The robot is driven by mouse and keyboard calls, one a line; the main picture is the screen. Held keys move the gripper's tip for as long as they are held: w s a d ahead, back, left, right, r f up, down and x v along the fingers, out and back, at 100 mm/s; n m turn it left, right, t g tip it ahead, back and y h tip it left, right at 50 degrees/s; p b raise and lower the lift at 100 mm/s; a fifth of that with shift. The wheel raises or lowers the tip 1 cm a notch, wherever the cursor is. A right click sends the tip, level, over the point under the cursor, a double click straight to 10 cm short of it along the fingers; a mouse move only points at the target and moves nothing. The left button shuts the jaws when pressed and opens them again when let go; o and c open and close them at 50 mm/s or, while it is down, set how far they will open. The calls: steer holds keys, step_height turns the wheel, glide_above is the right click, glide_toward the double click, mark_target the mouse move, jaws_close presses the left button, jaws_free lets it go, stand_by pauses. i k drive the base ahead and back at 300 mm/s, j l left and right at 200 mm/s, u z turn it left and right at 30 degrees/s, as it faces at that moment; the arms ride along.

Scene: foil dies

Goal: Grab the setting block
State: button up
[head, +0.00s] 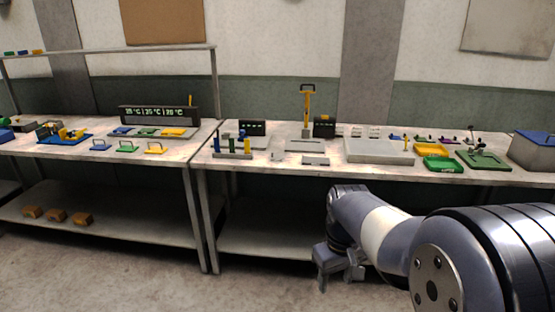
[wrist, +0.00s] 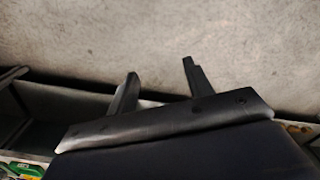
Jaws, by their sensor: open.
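I cannot tell for sure which item is the setting block. A small flat grey block (head: 315,160) lies near the front edge of the right-hand bench, in front of a grey plate with a yellow-handled tool (head: 308,105) standing behind it. My gripper (head: 340,278) hangs low in front of that bench, below its top and apart from the block. In the wrist view my gripper (wrist: 160,70) is open, with its two dark fingers apart and only bare floor between them.
The left bench holds coloured handled plates (head: 127,148).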

mark_target(275, 157)
steer(key=i+j+z, duration=0.25)
steer(key=i+j, duration=0.2)
steer(key=i, duration=0.3)
steer(key=i+j+z, duration=0.25)
steer(key=i+j, duration=0.35)
steer(key=i+j+z, duration=0.25)
steer(key=i+j, duration=0.45)
steer(key=i+j+z, duration=0.2)
steer(key=i+j, duration=0.35)
steer(key=j, duration=0.3)
